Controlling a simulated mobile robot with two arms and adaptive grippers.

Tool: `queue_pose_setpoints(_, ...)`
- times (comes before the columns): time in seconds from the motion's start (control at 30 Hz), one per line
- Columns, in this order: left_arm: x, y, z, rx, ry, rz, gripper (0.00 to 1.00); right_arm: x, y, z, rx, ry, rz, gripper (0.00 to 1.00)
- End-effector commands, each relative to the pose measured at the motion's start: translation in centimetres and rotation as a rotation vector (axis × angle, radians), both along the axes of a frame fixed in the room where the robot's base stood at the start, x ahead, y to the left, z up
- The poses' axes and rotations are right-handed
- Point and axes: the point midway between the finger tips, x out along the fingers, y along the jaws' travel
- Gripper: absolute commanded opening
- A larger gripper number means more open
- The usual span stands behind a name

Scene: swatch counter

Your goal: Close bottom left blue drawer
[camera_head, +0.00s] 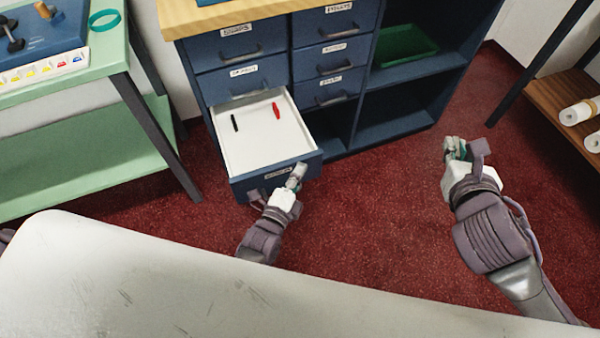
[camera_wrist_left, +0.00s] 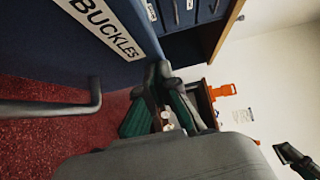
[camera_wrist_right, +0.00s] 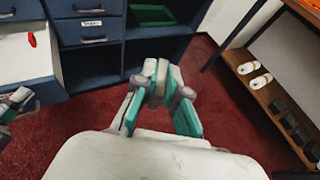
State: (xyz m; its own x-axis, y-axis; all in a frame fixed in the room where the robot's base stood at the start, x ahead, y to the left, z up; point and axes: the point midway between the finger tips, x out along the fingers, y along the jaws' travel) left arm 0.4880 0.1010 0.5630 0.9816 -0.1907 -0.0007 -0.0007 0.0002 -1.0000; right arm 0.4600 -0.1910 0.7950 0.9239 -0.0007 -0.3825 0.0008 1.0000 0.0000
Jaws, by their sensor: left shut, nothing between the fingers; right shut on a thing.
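The bottom left blue drawer (camera_head: 305,163) stands pulled out from the blue cabinet, with a white interior. A black item (camera_head: 235,122) and a red item (camera_head: 276,112) lie in it. Its front, labelled BUCKLES, shows in the left wrist view (camera_wrist_left: 60,45) with its bar handle (camera_wrist_left: 50,108). My left gripper (camera_head: 278,182) is shut and empty at the drawer front, near the handle; whether it touches cannot be told. My right gripper (camera_head: 458,150) is held over the floor right of the drawer. Its fingers are shut in the right wrist view (camera_wrist_right: 158,78); what they hold cannot be made out.
Other cabinet drawers (camera_head: 236,48) are shut. Open shelves (camera_head: 400,100) stand to their right, with a green tray (camera_head: 405,48). A green table (camera_head: 110,60) is close on the left. A wooden shelf (camera_head: 560,95) with rolls is at right. Red floor (camera_head: 390,210) is clear between.

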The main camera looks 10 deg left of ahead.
Motion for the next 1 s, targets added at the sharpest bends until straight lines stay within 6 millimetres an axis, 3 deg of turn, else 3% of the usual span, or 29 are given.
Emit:
queue_pose_setpoints(0.27,4.2,2.9,0.0,0.004,-0.006,0.002,0.00,0.0,0.0,-0.7,0.000,0.000,0.000,0.00)
queue_pose_setpoints(0.7,13.5,9.2,-0.3,0.005,-0.004,0.002,0.00,0.0,0.0,-4.0,0.000,0.000,0.000,0.00)
queue_pose_setpoints(1.0,17.4,11.8,-0.2,0.004,-0.003,0.002,0.00,0.0,0.0,-6.0,0.000,0.000,0.000,0.00)
